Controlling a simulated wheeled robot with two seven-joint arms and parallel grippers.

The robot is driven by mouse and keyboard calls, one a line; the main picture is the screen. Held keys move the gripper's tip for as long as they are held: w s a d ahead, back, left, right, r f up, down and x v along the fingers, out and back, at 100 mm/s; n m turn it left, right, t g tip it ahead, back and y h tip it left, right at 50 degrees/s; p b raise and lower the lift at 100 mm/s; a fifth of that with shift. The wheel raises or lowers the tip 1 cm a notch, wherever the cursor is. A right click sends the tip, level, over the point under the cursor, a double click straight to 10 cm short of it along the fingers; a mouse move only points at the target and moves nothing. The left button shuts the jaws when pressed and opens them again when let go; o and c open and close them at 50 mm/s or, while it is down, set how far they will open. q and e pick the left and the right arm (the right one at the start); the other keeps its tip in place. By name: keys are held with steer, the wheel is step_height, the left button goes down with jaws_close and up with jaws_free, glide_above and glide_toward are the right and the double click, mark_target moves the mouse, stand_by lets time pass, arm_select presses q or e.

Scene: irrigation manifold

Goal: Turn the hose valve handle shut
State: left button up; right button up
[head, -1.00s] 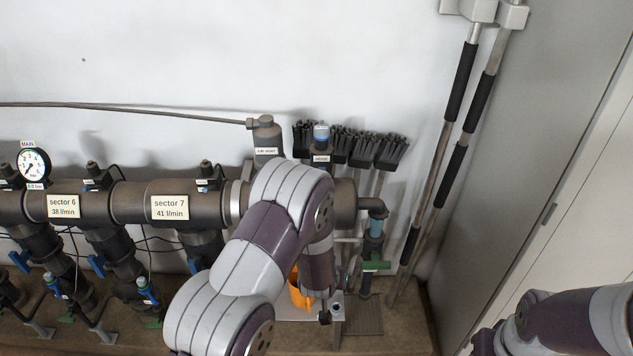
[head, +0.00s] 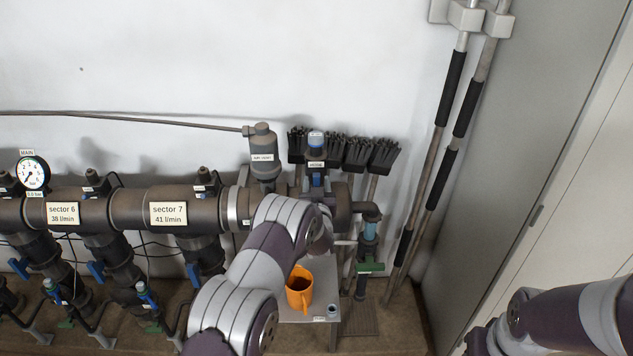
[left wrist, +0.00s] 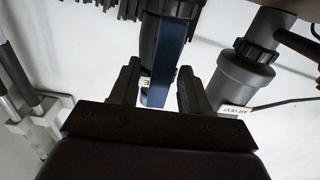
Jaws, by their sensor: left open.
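My left gripper (left wrist: 157,88) is open in the left wrist view, with one dark finger on each side of the blue handle (left wrist: 166,58). The handle passes between or just beyond the fingertips; I cannot tell how deep it sits or whether it touches. In the head view my left wrist hides the gripper's fingers. Only my right arm shows at lower right.
The air vent (head: 263,160) stands left of the valve. Brushes (head: 372,154) hang behind it. An orange mug (head: 299,288) stands on a small shelf (head: 326,305) below. A green-handled tap (head: 370,267) and long poles (head: 440,140) are to the right.

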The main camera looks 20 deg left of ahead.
arm_select(q)
steer(key=shift+w+a, duration=0.1)
steer(key=shift+w, duration=0.2)
